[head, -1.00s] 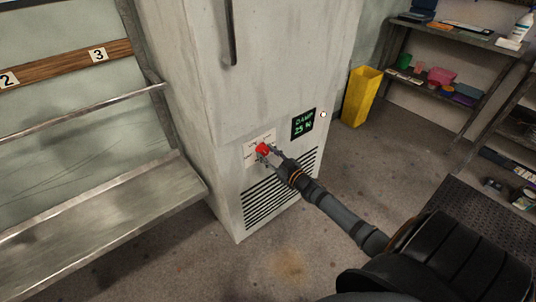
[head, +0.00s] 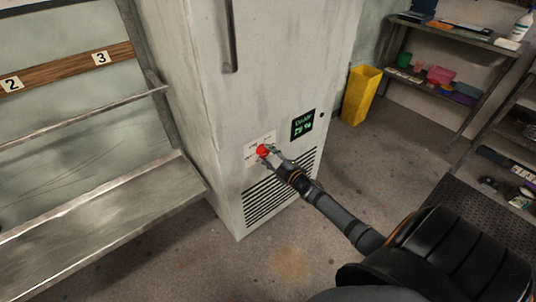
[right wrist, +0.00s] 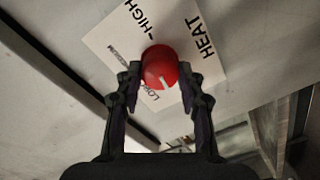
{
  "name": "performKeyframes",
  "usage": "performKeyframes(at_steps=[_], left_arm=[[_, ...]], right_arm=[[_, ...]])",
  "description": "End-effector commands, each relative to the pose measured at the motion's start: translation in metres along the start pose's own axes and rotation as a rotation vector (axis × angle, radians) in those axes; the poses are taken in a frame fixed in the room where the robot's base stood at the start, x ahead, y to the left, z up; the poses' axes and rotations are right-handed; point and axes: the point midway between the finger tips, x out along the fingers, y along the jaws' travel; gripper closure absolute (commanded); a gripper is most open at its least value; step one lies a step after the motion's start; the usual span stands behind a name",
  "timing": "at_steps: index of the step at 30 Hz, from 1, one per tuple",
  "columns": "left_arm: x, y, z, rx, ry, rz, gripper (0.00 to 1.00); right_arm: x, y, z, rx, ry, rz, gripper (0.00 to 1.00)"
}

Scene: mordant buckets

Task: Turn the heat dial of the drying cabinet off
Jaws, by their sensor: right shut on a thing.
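The drying cabinet (head: 250,90) is a tall pale grey box. Its red heat dial (head: 262,150) sits on a white label plate low on the front. My right gripper (head: 271,154) is shut on the dial, with a finger on each side. In the right wrist view the dial (right wrist: 160,67) carries a white mark on its lower part, pointing down past the word LOW. HEAT, HIGH and MEDIUM also show on the plate (right wrist: 125,40); an OFF mark cannot be made out. My left gripper is out of view.
A green-lettered display (head: 303,125) and a small dark round lamp (head: 322,114) sit right of the dial. A vent grille (head: 270,195) lies below. A metal bench (head: 100,210) stands left, a yellow bin (head: 361,96) and shelves (head: 450,85) right.

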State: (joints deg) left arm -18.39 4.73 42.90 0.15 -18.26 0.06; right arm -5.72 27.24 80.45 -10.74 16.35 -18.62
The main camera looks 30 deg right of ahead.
Motion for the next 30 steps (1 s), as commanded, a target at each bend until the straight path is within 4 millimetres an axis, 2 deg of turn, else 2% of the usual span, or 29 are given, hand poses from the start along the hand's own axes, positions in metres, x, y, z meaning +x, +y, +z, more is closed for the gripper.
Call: performKeyframes(at_steps=[6, 15, 30], left_arm=[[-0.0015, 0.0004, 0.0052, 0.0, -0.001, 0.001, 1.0], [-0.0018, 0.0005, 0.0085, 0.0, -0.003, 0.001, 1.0], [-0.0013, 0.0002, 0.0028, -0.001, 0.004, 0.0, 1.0]], right_arm=[[-0.0002, -0.0004, -0.0001, -0.172, -0.006, -0.001, 0.93], [-0.0003, -0.001, 0.0001, -0.333, -0.011, -0.002, 0.93], [-0.0004, -0.0015, 0.0004, -0.4, -0.013, -0.003, 0.93]])
